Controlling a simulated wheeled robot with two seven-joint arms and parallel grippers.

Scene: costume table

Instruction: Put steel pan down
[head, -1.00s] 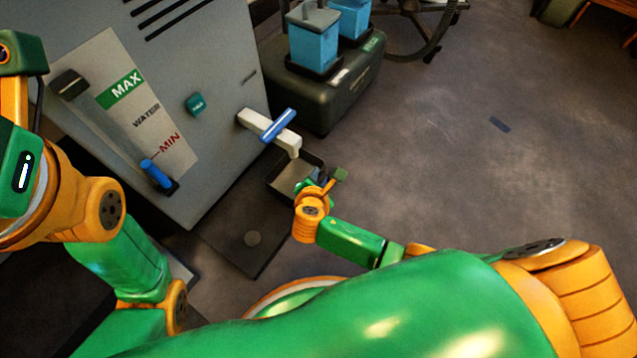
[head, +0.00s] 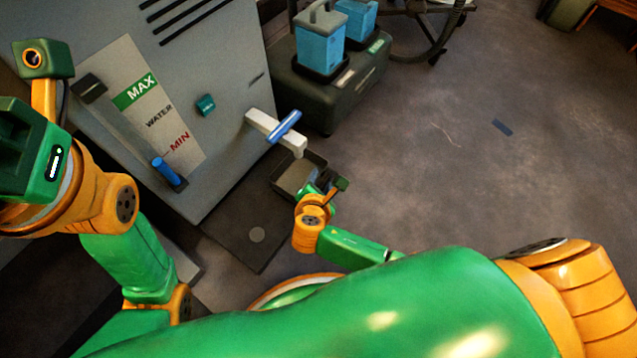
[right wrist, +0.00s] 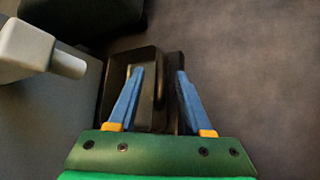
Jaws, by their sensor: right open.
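The steel pan (head: 290,178) is a dark, open, box-like pan. It sits below the white tap (head: 276,131), on or just above the dark base plate at the foot of the grey machine; I cannot tell which. My right gripper (head: 318,188) is at the pan's near right side, largely hidden behind its own wrist. In the right wrist view, the blue fingers of my right gripper (right wrist: 159,78) are apart, with the pan's right edge between them. The pan (right wrist: 116,76) reaches left of the fingers there. My left arm is at the left; its fingers do not show.
The grey machine (head: 225,70) with a water gauge stands at the left. Its dark base plate (head: 232,238) lies on the floor. A dark green case (head: 345,100) with blue containers (head: 320,45) stands behind the tap.

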